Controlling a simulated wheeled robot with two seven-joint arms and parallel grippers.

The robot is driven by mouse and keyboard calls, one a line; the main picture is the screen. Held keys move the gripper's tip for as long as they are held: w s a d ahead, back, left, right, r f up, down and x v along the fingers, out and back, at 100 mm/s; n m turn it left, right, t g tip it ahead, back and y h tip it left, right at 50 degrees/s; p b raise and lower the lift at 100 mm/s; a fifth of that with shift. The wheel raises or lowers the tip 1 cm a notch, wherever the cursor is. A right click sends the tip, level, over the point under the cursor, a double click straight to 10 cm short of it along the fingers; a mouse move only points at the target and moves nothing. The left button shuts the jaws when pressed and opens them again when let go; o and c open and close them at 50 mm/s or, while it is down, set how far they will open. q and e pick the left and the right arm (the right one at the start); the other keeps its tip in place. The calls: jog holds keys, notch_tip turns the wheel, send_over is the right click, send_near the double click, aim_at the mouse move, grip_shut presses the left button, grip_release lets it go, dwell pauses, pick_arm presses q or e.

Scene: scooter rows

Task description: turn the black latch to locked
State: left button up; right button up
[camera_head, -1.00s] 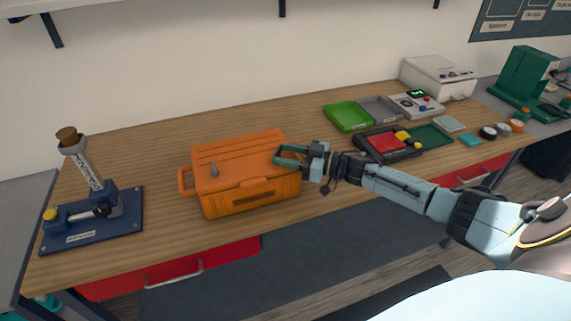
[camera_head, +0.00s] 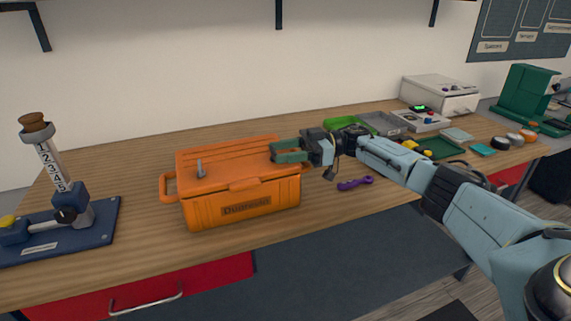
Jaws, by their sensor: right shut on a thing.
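The orange toolbox (camera_head: 240,199) stands closed on the wooden bench, its front label facing me. A small grey lever (camera_head: 200,170) stands upright on the left part of its lid. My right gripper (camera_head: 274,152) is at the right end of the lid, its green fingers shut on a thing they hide. This is most likely the black latch, but I cannot see it clearly or tell which way it is turned. My left gripper is not in view.
A blue fixture (camera_head: 98,218) with a numbered tube stands at the left. A purple tool (camera_head: 355,183) lies right of the box, below my right arm. Green and grey trays (camera_head: 378,123) lie behind the arm. The bench in front of the box is clear.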

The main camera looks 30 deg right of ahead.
jog(key=shift+d+f+g+b, duration=0.3)
jog(key=shift+d+f+b, duration=0.05)
jog(key=shift+d+b, duration=0.05)
jog(key=shift+n, duration=0.3)
jog(key=shift+f+b, duration=0.1)
jog(key=shift+b, duration=0.2)
jog(key=o, duration=1)
